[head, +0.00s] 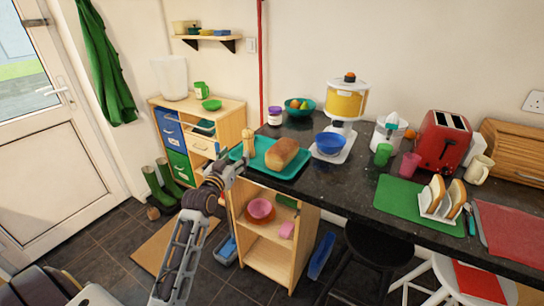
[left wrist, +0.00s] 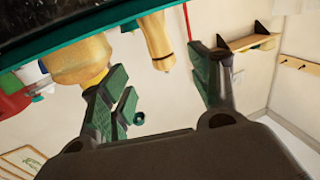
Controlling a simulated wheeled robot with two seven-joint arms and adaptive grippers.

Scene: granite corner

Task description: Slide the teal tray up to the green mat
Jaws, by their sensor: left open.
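The teal tray (head: 256,161) lies on the dark counter near its left end. It carries a brown bread loaf (head: 282,152) and a wooden mill (head: 249,142). The green mat (head: 396,196) lies to the right on the same counter, with a white toast rack (head: 440,205) on it. A stretch of bare counter separates tray and mat. My left gripper (head: 235,168) is open at the tray's left front side. In the left wrist view its fingers (left wrist: 160,92) are apart with nothing between them, and the tray's rim (left wrist: 60,50) crosses the top. Contact with the tray is unclear.
Behind the gap stand a white scale with a blue bowl (head: 330,143), a green cup (head: 383,154) and a pink cup (head: 410,165). A red toaster (head: 443,140) stands behind the mat. A red mat (head: 507,236) lies right of it. Stools stand below.

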